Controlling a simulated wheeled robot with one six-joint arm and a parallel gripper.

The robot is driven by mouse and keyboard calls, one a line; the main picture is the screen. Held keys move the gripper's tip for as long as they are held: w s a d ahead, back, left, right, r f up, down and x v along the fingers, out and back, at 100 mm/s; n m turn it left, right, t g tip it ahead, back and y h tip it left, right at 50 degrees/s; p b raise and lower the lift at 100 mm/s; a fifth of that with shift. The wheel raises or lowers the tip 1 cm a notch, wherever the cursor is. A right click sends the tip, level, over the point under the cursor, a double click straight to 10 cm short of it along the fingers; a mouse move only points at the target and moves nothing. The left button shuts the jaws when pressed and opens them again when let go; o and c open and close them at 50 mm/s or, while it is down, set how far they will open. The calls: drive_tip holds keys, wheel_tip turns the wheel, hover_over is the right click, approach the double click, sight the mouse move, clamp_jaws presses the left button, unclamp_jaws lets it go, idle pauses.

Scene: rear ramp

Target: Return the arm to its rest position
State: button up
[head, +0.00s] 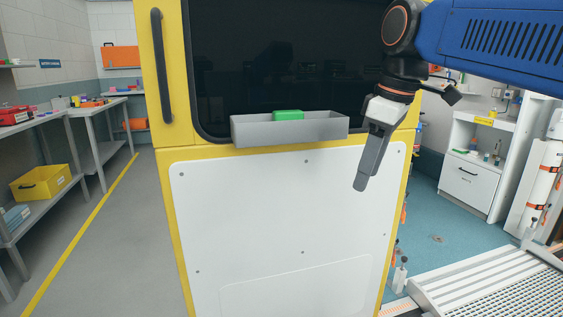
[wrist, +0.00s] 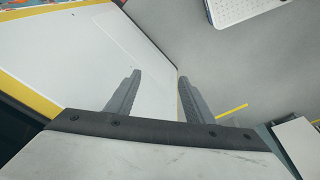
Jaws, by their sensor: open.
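My gripper (head: 362,186) hangs at the end of my blue arm on the right of the head view, pointing down in front of the yellow-framed door's white lower panel (head: 285,225). In the wrist view my gripper (wrist: 157,88) shows two grey fingers spread apart with nothing between them. A grey tray (head: 245,131) is fixed at the base of the dark window, left of my gripper and apart from it. A green block (head: 288,115) sits in the tray; its lower part is hidden by the tray's front wall.
A black vertical handle (head: 160,65) is on the door's left edge. Metal benches with a yellow crate (head: 42,183) stand at left. A white cabinet (head: 469,184) stands at right, and a ribbed metal ramp (head: 500,290) lies at lower right. Grey floor on the left is clear.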

drive_tip(key=s+d+f+m+t, duration=0.1)
drive_tip(key=s+d+f+m, duration=0.2)
drive_tip(key=f, duration=0.6)
drive_tip(key=s+d+f+m+t+h, duration=0.1)
drive_tip(key=s+d+f+m, duration=0.3)
drive_tip(key=f, duration=0.5)
drive_tip(key=s+d+f+m, duration=0.4)
drive_tip(key=s+f, duration=0.3)
drive_tip(key=f, duration=0.2)
drive_tip(key=shift+s+d+t+h, duration=0.3)
drive_tip(key=shift+s+d+t, duration=0.05)
drive_tip(key=shift+d+t, duration=0.05)
